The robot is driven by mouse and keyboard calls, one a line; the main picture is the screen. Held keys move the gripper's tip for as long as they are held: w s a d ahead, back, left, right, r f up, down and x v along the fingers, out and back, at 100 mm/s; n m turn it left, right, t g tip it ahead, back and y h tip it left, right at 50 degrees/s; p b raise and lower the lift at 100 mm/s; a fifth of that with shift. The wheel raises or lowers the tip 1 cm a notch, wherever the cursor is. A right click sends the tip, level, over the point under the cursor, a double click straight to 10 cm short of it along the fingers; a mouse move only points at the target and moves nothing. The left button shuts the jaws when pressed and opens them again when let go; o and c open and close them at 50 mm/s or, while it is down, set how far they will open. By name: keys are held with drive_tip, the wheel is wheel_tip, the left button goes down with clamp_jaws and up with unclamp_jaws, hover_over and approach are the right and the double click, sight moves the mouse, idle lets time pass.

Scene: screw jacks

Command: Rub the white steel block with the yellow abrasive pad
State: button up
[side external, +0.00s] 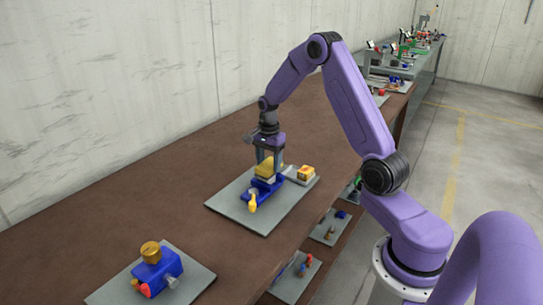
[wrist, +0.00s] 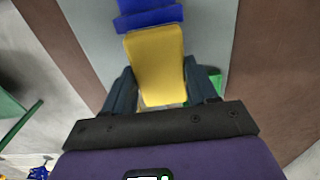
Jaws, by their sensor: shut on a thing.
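My gripper (side external: 268,176) points down over the grey plate and is shut on the yellow abrasive pad (side external: 264,167). In the wrist view the pad (wrist: 155,58) lies between the two fingers (wrist: 160,95). The pad is just above a blue screw jack (side external: 262,187), whose blue part also shows in the wrist view (wrist: 148,17). A thin pale strip, perhaps the white steel block, shows under the pad; the pad and gripper hide most of it. I cannot tell whether pad and block touch.
The grey plate (side external: 233,208) lies on the brown bench (side external: 120,222). A yellow knob (side external: 253,203) sticks out in front. Another blue jack (side external: 157,270) stands on a nearer plate. Bare bench lies between the plates.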

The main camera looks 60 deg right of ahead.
drive_tip(key=shift+a, duration=2.3)
drive_tip(key=shift+d, duration=3.25)
drive_tip(key=shift+a+r, duration=0.1)
drive_tip(key=shift+r, duration=3.95)
